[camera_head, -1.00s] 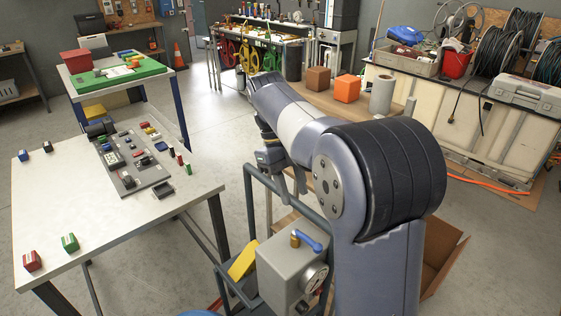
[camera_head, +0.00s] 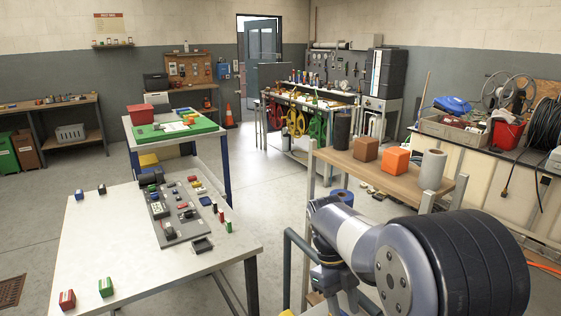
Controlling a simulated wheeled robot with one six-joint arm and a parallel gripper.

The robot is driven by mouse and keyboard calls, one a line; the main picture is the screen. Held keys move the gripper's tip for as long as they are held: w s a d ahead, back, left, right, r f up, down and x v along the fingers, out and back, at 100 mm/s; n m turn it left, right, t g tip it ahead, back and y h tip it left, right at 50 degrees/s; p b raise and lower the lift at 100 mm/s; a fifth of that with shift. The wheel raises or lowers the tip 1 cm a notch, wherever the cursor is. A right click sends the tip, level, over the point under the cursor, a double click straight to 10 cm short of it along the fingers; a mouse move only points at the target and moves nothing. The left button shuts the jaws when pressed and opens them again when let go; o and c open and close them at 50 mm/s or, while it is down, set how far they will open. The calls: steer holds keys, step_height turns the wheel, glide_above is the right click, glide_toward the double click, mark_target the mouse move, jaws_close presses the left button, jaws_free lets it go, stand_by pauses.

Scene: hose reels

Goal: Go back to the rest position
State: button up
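My arm fills the lower right of the head view, bent at a large dark joint, its forearm pointing left and down. My gripper (camera_head: 345,295) hangs at the lower end, partly cut off by the bottom edge. It is in front of the wooden shelf (camera_head: 345,165) and right of the white table (camera_head: 100,245). Its fingers are too small and too covered to tell whether they are open or shut. I see nothing clearly held in it.
On the shelf stand a brown block (camera_head: 366,149), an orange block (camera_head: 396,160) and a grey cylinder (camera_head: 432,170). Colored hose reels (camera_head: 297,122) hang under the rear bench. A green-topped table (camera_head: 175,131) stands behind the white table. Open floor lies at left.

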steer(key=v, duration=1.1)
steer(key=x, duration=1.1)
steer(key=shift+f, duration=0.1)
steer(key=shift+w+d+n+t+h+b, duration=0.2)
steer(key=shift+n+t+h, duration=0.1)
steer(key=shift+n, duration=0.6)
steer(key=shift+w+d+n+t+h+b, duration=0.1)
steer(key=shift+n+t+h+b, duration=0.15)
steer(key=shift+n, duration=0.65)
